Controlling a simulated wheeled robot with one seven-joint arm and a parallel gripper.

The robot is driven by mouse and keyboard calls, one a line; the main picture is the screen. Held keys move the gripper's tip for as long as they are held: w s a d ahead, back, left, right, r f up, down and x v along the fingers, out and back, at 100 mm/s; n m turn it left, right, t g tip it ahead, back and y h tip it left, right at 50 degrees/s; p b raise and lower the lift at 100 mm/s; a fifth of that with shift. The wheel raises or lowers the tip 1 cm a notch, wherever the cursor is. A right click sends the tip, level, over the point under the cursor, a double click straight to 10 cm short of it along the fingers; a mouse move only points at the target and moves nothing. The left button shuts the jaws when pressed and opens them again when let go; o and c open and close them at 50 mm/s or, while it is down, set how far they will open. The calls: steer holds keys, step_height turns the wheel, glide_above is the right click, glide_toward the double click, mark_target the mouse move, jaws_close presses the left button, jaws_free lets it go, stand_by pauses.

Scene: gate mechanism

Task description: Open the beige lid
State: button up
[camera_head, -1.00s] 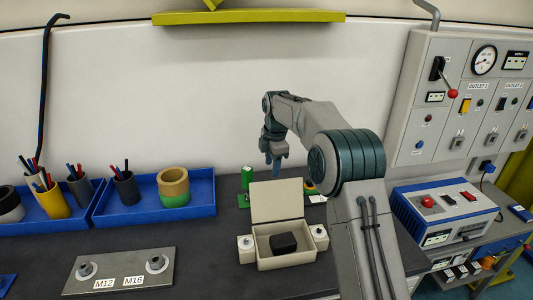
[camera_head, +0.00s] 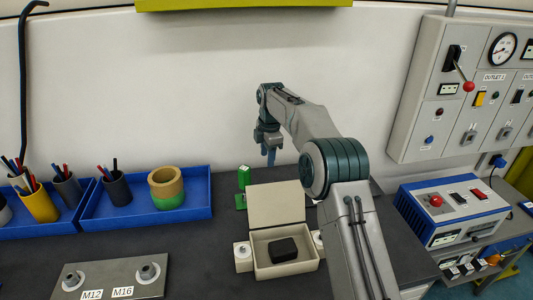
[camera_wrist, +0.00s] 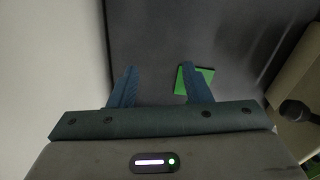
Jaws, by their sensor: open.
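The beige lid (camera_head: 276,204) stands raised, nearly upright, at the back edge of the beige box (camera_head: 285,270) in the head view. The box is open, and a black block (camera_head: 283,249) lies inside it. My gripper (camera_head: 269,156) is above and behind the lid, apart from it, pointing down. In the wrist view, my gripper (camera_wrist: 157,85) has its two blue fingers spread with nothing between them. A beige edge, likely part of the lid or box (camera_wrist: 295,75), shows at the right of the wrist view.
A green object (camera_head: 243,178) stands behind the box to the left. Blue trays (camera_head: 145,213) with cups of pens and rings are at the left. A metal plate marked M12 and M16 (camera_head: 112,277) lies in front. A blue-and-white power unit (camera_head: 455,212) is at the right.

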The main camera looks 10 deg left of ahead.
steer(key=s+r, duration=0.3)
steer(key=r, duration=1.3)
steer(key=shift+s+d, duration=0.25)
steer(key=shift+s, duration=0.15)
